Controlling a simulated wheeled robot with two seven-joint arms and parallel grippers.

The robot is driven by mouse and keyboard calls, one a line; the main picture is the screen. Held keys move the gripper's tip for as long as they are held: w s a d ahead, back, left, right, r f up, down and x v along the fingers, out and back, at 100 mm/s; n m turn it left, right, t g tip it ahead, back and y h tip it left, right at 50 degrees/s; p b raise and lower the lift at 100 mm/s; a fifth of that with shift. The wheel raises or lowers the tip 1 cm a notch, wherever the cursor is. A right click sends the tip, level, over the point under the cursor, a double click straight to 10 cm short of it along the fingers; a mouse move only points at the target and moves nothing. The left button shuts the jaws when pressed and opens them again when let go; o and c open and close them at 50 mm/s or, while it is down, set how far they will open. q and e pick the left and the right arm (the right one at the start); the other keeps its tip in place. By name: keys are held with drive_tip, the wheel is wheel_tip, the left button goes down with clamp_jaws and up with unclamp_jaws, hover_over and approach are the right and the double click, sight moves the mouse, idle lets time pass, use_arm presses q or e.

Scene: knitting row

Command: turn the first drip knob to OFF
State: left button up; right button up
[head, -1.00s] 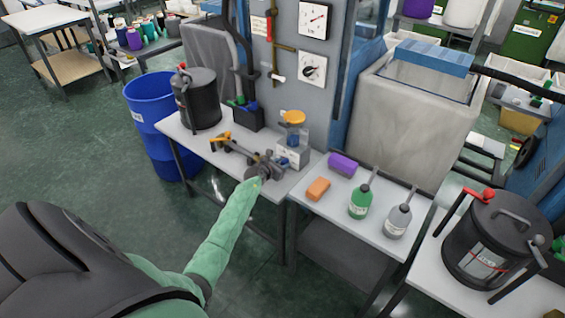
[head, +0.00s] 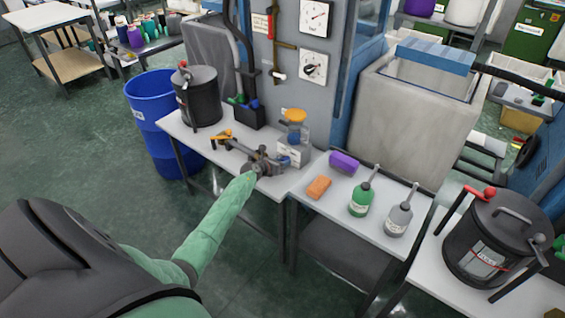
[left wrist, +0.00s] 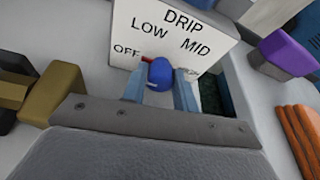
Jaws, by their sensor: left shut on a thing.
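The first drip knob (left wrist: 160,73) is blue and sits on a white dial plate (left wrist: 190,25) marked DRIP, OFF, LOW and MID; a further label at the right is partly hidden. A red pointer (left wrist: 147,60) shows at the knob's upper left, near OFF. My left gripper (left wrist: 160,88) is shut on the knob, with one finger on each side. In the head view, my left gripper (head: 266,163) reaches the white drip unit (head: 289,153) under an orange-capped clear jar (head: 296,126). The knob is hard to make out there. My right gripper is not in view.
A black pot (head: 197,96) and a dark caddy (head: 246,115) stand on the same bench. An orange sponge (head: 318,187), a purple block (head: 343,163), a green bottle (head: 361,200) and a grey bottle (head: 397,219) stand on the table to the right.

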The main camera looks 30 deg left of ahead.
use_arm(q)
drive_tip(key=shift+f, duration=0.1)
drive_tip(key=o, duration=1)
drive_tip(key=shift+c, duration=0.2)
drive_tip(key=shift+s, duration=0.1)
